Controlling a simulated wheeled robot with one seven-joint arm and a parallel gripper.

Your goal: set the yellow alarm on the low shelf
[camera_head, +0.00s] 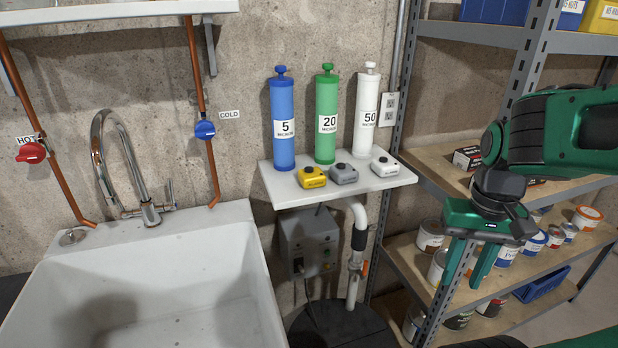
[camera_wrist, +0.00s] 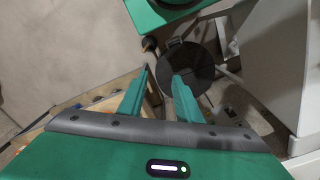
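The yellow alarm (camera_head: 312,177) is a small box with a dark round top. It sits at the front left of the white low shelf (camera_head: 292,194) on the wall. A grey alarm (camera_head: 343,174) and a white alarm (camera_head: 384,165) sit to its right on the same shelf. My gripper (camera_head: 464,290) is to the right of the shelf and lower, in front of the metal rack, pointing down. In the wrist view, my gripper (camera_wrist: 160,82) has its two green fingers apart with nothing between them. The alarms are not in the wrist view.
Blue (camera_head: 283,125), green (camera_head: 327,120) and white (camera_head: 367,115) filter cylinders stand behind the alarms. A sink (camera_head: 180,250) is at left. A grey box (camera_head: 309,243) and white pipe (camera_head: 358,215) are below the shelf. A rack (camera_head: 440,165) with cans is at right.

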